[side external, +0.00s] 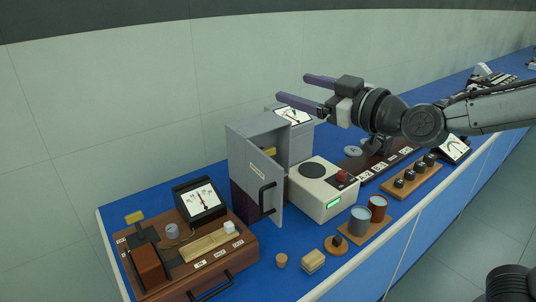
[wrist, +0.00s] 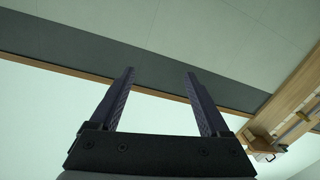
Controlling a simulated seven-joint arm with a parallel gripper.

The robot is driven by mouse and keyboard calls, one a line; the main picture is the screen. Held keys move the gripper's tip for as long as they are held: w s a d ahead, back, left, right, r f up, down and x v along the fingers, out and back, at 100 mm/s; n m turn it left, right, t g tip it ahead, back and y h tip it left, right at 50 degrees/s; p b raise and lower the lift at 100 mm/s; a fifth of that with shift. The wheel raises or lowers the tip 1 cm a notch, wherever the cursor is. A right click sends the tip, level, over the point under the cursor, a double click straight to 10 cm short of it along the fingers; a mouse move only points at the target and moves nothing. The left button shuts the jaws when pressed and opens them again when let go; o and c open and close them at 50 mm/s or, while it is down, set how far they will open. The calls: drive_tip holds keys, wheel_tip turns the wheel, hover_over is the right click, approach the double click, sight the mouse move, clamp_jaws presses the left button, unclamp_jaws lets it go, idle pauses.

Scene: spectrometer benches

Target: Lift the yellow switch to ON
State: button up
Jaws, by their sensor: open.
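A yellow piece (side external: 135,217), probably the yellow switch, stands at the far left corner of a brown wooden instrument box (side external: 240,253) in the side external view. Small white labels lie around it, too small to read surely, and I cannot tell its setting. A second yellow piece (side external: 270,152) shows inside the grey cabinet. My gripper (side external: 292,93) is high above the bench, over the cabinet, with its two dark fingers pointing left. It is open and empty, well away from the yellow piece. The wrist view also shows the open fingers (wrist: 160,73), with no switch in sight.
The grey cabinet (side external: 255,137) stands mid-bench with its door (side external: 264,185) ajar. A black-framed dial meter (side external: 201,200) is on the wooden box. Air left of my gripper is clear.

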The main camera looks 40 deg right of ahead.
drive_tip(key=d+m+h, duration=0.2)
drive_tip(key=m, duration=0.2)
approach(271, 154)
drive_tip(key=w, duration=1.1)
drive_tip(key=shift+f, duration=0.4)
clamp_jaws()
drive_tip(key=shift+r+g, duration=0.25)
drive_tip(key=shift+g, duration=0.25)
